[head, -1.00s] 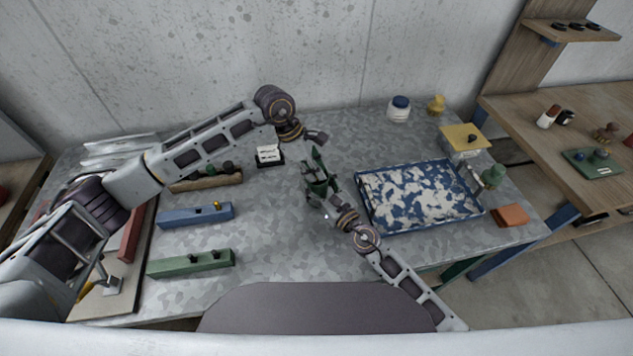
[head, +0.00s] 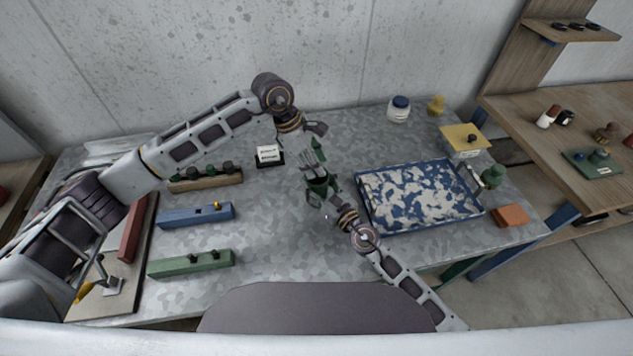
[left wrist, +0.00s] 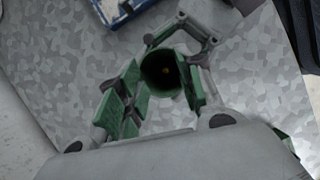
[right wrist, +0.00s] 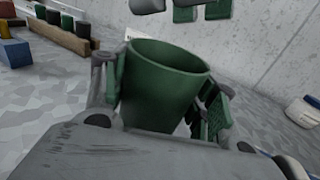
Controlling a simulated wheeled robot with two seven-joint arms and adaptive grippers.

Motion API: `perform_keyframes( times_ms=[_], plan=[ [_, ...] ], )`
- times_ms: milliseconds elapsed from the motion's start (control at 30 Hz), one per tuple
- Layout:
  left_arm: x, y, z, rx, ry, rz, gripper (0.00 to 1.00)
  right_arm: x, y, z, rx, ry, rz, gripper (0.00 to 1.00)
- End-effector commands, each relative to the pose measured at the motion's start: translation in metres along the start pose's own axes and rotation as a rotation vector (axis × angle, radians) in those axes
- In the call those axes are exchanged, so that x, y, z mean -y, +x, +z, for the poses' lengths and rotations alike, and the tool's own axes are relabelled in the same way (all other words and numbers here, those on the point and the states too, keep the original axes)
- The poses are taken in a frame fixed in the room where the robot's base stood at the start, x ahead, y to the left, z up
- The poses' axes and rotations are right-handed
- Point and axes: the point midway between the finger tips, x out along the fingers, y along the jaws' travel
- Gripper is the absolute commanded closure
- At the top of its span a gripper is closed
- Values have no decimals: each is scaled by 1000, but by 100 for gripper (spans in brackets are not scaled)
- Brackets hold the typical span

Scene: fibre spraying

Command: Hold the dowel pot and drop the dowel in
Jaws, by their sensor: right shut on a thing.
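The green dowel pot (right wrist: 165,85) is upright in my right gripper (head: 321,192), which is shut around its sides, above the table. In the left wrist view the pot's open mouth (left wrist: 164,72) faces the camera. A small brownish spot (left wrist: 166,71), possibly the dowel's end, shows deep inside its dark interior. My left gripper (head: 315,155) is just above the pot, its green finger pads apart; they also show at the top of the right wrist view (right wrist: 202,11). I see nothing between them.
A blue tray with pale flakes (head: 365,195) lies right of the pot. Wooden (head: 205,181), blue (head: 196,215) and green (head: 190,264) racks stand at left. The table's front middle is clear.

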Motion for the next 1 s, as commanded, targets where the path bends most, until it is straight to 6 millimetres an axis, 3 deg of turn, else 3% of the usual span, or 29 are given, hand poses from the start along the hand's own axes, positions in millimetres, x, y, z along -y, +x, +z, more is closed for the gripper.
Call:
perform_keyframes(
  times_ms=[700,1000],
  plan=[
    [0,-78,34,2,1,1,64,-1,0,0,0,1,2,68],
    [0,-93,40,1,0,0,64,-1,0,0,0,1,2,68]
  ],
)
